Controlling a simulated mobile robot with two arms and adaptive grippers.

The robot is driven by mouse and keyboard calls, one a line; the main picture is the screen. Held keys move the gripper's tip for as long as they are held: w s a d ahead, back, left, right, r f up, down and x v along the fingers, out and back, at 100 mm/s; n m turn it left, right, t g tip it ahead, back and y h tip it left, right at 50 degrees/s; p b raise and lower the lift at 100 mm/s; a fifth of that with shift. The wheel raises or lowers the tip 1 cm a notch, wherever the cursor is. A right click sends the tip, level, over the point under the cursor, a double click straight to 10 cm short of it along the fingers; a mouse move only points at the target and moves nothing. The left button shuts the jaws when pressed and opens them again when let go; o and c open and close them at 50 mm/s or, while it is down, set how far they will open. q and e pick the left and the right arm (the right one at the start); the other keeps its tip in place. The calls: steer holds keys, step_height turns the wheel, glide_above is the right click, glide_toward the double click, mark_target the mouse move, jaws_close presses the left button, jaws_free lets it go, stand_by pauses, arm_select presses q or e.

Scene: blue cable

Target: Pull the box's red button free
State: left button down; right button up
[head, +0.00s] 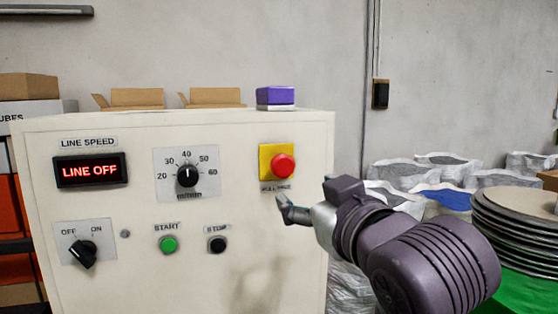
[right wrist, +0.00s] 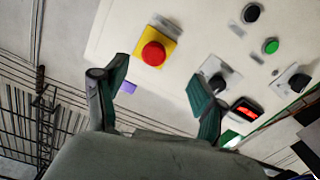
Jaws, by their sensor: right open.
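The box (head: 110,215) is a cream control cabinet on the left half of the head view. Its red button (head: 283,166) is a round mushroom knob on a yellow square plate (head: 265,152) at the upper right of the panel. My right gripper (head: 285,208) is just below the button in the head view, apart from it. In the right wrist view the red button (right wrist: 153,54) shows beyond and between the open fingers of my right gripper (right wrist: 158,88), nearer the left finger. Nothing is between the fingers. My left gripper is not in view.
The panel also has a LINE OFF display (head: 90,170), a speed dial (head: 187,176), an OFF/ON switch (head: 83,252), a green START button (head: 168,244) and a black STOP button (head: 217,245). A purple block (head: 275,95) lies on top. Stacked plates (head: 510,235) and sacks stand at the right.

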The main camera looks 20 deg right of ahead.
mark_target(285, 165)
steer(key=w+p, duration=0.1)
steer(key=w, duration=0.2)
steer(key=w+r+p, duration=0.1)
steer(key=w+p, duration=0.1)
steer(key=w, duration=0.2)
steer(key=w+p, duration=0.2)
steer(key=w, duration=0.2)
steer(key=shift+w+a+r, duration=0.1)
steer(key=shift+w+r, duration=0.1)
steer(key=shift+r, duration=0.1)
steer(key=shift+w+f+p, duration=0.1)
steer(key=shift+w+p, duration=0.25)
steer(key=shift+w, duration=0.35)
steer(key=shift+c, duration=0.3)
